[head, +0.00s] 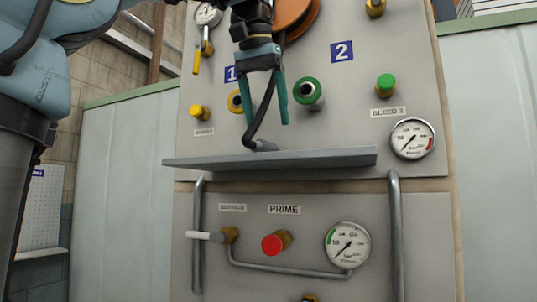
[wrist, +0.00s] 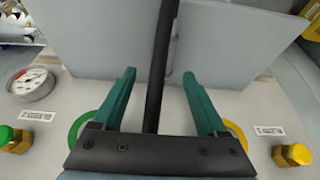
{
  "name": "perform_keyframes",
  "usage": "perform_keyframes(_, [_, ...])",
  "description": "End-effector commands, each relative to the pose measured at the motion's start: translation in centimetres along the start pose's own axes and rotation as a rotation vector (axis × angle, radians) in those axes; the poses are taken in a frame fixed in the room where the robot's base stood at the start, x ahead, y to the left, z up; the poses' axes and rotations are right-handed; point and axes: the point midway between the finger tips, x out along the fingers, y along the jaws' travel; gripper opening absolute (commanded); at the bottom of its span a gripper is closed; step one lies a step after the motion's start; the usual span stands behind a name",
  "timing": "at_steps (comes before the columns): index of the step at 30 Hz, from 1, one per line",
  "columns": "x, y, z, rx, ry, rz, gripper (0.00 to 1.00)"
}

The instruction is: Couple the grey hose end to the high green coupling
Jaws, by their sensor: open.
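The green coupling (head: 308,93) is a green ring around a dark-centred metal fitting on the upper panel, below the blue 2 sign. Part of its ring shows in the wrist view (wrist: 86,127). The grey hose end (head: 263,146) lies on the grey shelf (head: 330,158), with the black hose (head: 262,115) rising from it. My gripper (head: 266,121) points down above the shelf, left of the green coupling, its teal fingers apart. In the wrist view, the black hose (wrist: 160,60) passes between the open fingers (wrist: 158,75); neither finger touches it there. The hose end is not clear there.
A yellow-ringed coupling (head: 235,101) is just left of my gripper, partly behind it. An orange reel (head: 295,18) is above. Vertical pipes (head: 395,230) stand below.

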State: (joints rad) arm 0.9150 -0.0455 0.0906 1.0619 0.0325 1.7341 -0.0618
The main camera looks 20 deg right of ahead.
Motion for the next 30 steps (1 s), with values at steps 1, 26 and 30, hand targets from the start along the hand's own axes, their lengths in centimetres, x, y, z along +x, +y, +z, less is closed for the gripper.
perform_keyframes(1, [0.3, 0.0, 0.0, 0.000, 0.001, 0.000, 0.75])
perform_keyframes(26, [5.6, -0.6, 0.2, 0.001, 0.001, 0.000, 0.67])
perform_keyframes(30, [5.6, -0.7, 0.2, 0.000, 0.001, 0.000, 0.51])
